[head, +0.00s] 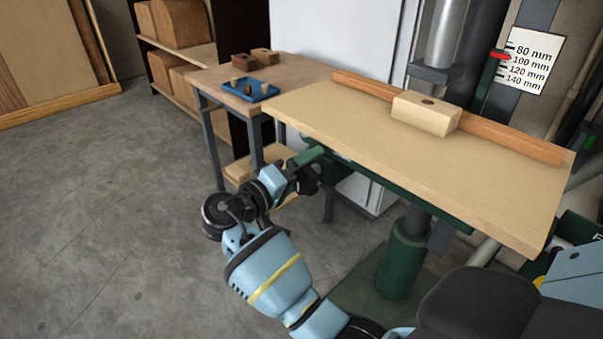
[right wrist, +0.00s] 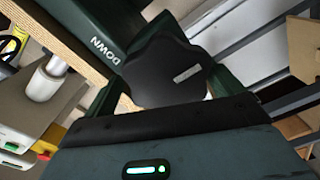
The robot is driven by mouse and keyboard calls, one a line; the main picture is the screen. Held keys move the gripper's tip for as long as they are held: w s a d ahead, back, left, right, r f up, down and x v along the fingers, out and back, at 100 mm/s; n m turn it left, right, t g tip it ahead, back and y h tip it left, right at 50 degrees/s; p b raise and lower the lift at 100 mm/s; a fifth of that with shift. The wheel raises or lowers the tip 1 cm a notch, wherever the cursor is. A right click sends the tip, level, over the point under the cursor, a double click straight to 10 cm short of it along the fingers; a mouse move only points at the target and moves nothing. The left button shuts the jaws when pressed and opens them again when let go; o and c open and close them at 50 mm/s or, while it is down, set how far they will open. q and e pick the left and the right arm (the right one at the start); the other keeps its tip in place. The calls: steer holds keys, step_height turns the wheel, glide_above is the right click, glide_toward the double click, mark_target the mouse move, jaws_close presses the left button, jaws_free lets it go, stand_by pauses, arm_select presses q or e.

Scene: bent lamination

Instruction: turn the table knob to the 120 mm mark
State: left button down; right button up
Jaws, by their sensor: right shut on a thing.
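The table knob (right wrist: 165,72) is black and lobed with a pale mark, in the right wrist view beside a green part lettered DOWN. My right gripper (head: 306,172) is shut on the knob under the left edge of the wooden table (head: 480,165). In the right wrist view the gripper's dark front edge (right wrist: 165,118) covers the near side of the knob. The white scale (head: 527,65) at the upper right reads 80 to 140 mm. Its red pointer (head: 500,56) stands near the 100 mm line, seemingly slightly above it. My left gripper is not in view.
A wooden block (head: 425,115) lies on the table against an orange-brown fence (head: 500,133). A green column (head: 402,262) stands below. A workbench (head: 225,90) with a blue tray (head: 248,91) stands behind left. The floor at left is clear.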

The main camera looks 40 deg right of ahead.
steer(key=shift+o, duration=1.1)
steer(key=shift+s+r, duration=0.1)
steer(key=shift+r, duration=0.3)
steer(key=shift+f, duration=0.1)
